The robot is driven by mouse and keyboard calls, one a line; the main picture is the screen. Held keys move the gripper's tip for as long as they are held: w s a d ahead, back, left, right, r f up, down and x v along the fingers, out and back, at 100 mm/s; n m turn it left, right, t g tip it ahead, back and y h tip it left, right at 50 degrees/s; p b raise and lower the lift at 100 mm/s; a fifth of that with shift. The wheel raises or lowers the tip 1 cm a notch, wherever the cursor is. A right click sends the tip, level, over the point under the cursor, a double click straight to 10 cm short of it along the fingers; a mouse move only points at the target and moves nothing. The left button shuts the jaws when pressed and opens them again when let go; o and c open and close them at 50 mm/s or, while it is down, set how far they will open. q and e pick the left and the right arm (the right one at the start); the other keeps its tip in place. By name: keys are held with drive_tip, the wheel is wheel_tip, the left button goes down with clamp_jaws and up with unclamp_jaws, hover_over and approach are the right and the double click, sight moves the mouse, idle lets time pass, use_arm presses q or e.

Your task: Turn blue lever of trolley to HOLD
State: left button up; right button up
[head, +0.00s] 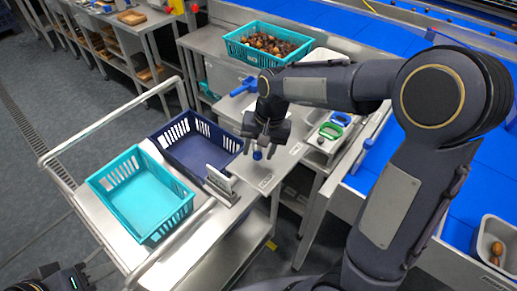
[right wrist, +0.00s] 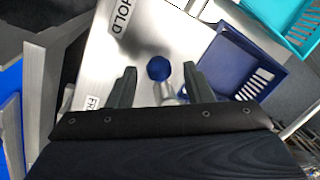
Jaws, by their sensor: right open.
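The trolley's blue lever has a round blue knob (head: 257,155) over a steel plate (head: 240,172) at the trolley's right end. In the right wrist view the knob (right wrist: 158,68) sits on a short metal stem between my fingers. My right gripper (head: 260,148) is open around the knob, with a visible gap on both sides.
A turquoise crate (head: 112,180) and a dark blue crate (head: 182,140) stand on the trolley. An upright metal bracket (head: 221,184) stands close to the lever.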

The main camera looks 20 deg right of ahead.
wheel_tip(320, 180, up, 7)
drive_tip(key=d, duration=0.1)
drive_tip(key=shift+s+d, duration=0.15)
drive_tip(key=shift+s, duration=0.2)
drive_tip(key=shift+r, duration=0.1)
